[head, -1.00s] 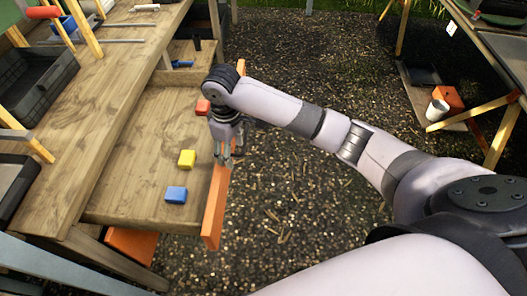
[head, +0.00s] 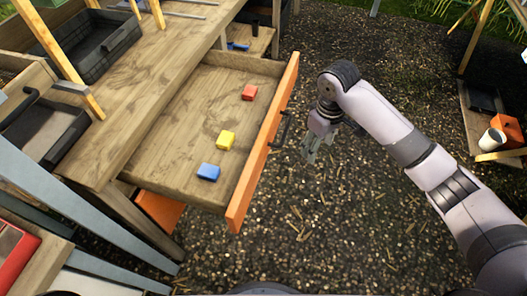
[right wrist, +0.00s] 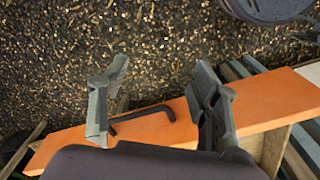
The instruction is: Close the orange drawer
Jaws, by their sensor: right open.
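The orange drawer stands pulled out from the wooden workbench, and its orange front (head: 247,193) faces right in the head view. A dark handle (head: 281,130) sits on the front. A red block (head: 249,92), a yellow block (head: 226,140) and a blue block (head: 208,171) lie inside. My right gripper (head: 312,148) is open and empty, just outside the front, right of the handle. In the right wrist view the handle (right wrist: 145,114) appears between the open fingers (right wrist: 158,98), with the orange front (right wrist: 268,100) behind. Contact cannot be told. My left gripper is not in view.
The workbench top (head: 150,75) holds a black tray (head: 100,45). Another drawer compartment with a blue item (head: 238,46) is beyond the open one. A white cup (head: 491,140) and an orange box (head: 508,127) are at the right. Gravel ground (head: 330,220) is clear.

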